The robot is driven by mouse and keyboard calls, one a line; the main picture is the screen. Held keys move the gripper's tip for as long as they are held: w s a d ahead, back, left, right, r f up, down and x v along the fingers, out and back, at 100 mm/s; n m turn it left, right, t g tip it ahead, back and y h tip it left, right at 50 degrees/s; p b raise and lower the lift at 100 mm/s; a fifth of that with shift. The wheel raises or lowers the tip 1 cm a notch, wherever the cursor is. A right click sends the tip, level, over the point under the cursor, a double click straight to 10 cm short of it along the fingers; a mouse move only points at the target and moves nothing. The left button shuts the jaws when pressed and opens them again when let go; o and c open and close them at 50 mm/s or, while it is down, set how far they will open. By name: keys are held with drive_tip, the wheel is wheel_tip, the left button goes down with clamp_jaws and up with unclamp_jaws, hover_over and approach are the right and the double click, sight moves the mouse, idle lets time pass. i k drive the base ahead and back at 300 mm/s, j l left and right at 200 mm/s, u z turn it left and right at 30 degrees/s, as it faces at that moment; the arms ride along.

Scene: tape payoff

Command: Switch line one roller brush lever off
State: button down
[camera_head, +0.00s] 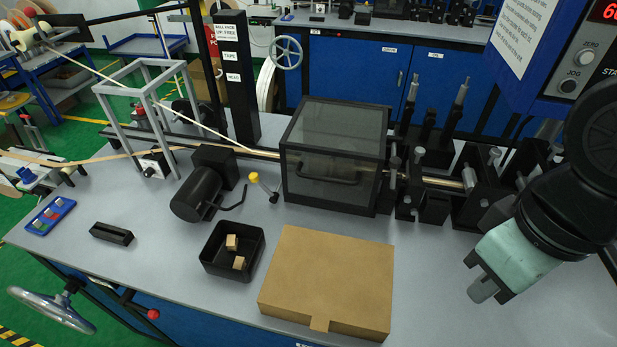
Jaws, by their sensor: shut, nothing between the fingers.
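A short lever with a yellow knob (254,177) stands on the grey bench, between the black motor and the dark clear-sided box. It leans up and to the left, and its link runs down to the right. No label on it is legible, so I cannot tell whether it is the roller brush lever. A small switch box (154,164) with a dark knob sits by the grey frame on the left. My gripper (481,288) hangs over the right front of the bench, shut and empty, well apart from both controls.
The clear-sided box (335,155) and the black motor (197,193) stand mid-bench. A black tray (214,271) with wooden blocks and a cardboard box (330,285) lie in front. A blue control panel (572,75) stands back right. The bench right of the cardboard box is bare.

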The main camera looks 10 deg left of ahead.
sight(253, 177)
drive_tip(key=j+u, duration=0.3)
drive_tip(key=j, duration=0.4)
drive_tip(key=i+j+u, duration=0.1)
drive_tip(key=j+u, duration=0.2)
drive_tip(key=j, duration=0.4)
